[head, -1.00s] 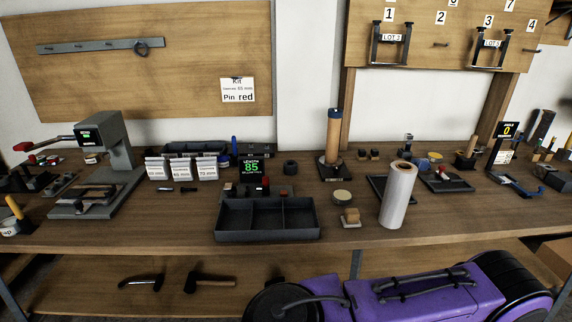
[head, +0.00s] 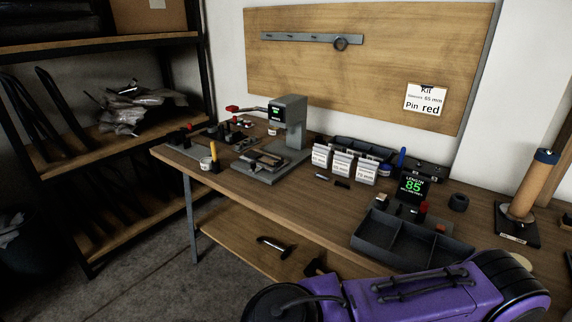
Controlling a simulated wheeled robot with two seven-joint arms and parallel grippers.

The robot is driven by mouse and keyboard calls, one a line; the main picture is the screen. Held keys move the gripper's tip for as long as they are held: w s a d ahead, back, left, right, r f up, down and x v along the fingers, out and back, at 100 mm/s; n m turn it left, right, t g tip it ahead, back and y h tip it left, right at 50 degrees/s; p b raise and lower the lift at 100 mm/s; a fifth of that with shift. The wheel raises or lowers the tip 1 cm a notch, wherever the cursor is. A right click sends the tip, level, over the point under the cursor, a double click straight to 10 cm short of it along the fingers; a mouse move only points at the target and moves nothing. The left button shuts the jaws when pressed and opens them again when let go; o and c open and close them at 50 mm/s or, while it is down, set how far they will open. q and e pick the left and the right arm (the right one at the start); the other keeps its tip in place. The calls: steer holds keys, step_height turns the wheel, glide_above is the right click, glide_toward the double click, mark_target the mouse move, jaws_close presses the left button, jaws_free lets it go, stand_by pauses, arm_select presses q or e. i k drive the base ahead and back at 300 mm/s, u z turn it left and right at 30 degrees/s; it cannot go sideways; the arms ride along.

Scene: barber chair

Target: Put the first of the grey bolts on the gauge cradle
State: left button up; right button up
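Two small bolt-like pieces lie on the bench in front of the white-labelled bins. The left one (head: 321,177) looks grey and the right one (head: 342,184) looks darker, almost black. The length gauge display (head: 412,186) reads 85 millimetres. Low dark parts with a red piece (head: 422,208) stand by it, behind the tray; I cannot tell clearly which of them is the gauge cradle. Neither of my grippers shows in the head view.
A dark divided tray (head: 408,246) sits at the bench's front edge, looking empty. A grey press (head: 289,125) with a red-tipped lever stands left. White-labelled bins (head: 342,164) stand mid-bench. A kit card (head: 426,100) reads 65 mm, pin red. Shelves (head: 95,145) fill the left.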

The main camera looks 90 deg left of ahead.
mark_target(395, 209)
steer(key=u, duration=2.5)
